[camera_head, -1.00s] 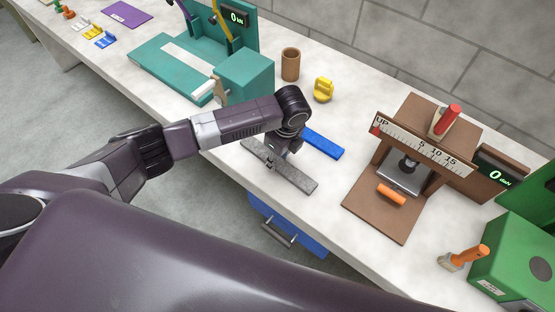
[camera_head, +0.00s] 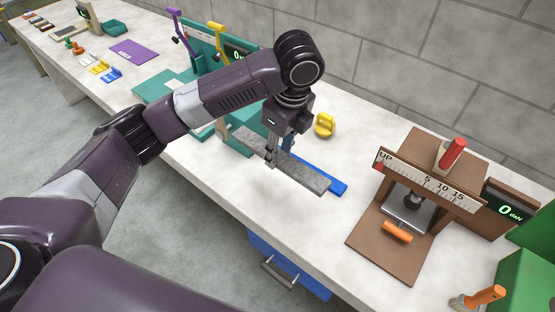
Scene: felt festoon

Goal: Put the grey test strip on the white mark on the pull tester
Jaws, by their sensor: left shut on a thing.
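The grey test strip (camera_head: 303,174) is a long flat bar, held above the white bench. My left gripper (camera_head: 271,155) is shut on it near its left half. A blue strip (camera_head: 337,188) lies on the bench just behind and partly hidden by the grey one. A teal machine (camera_head: 150,88) with a purple lever, a yellow lever and a display stands at the back left. My left arm covers much of its base, including most of the white mark. A brown device (camera_head: 380,247) with an "UP" scale stands on the right. My right gripper is not in view.
A yellow object (camera_head: 324,125) stands behind the strip. An orange-handled brush (camera_head: 480,297) and a green machine (camera_head: 525,270) are at the right. A purple sheet (camera_head: 134,50) lies far left. The bench between the strips and the brown device is clear.

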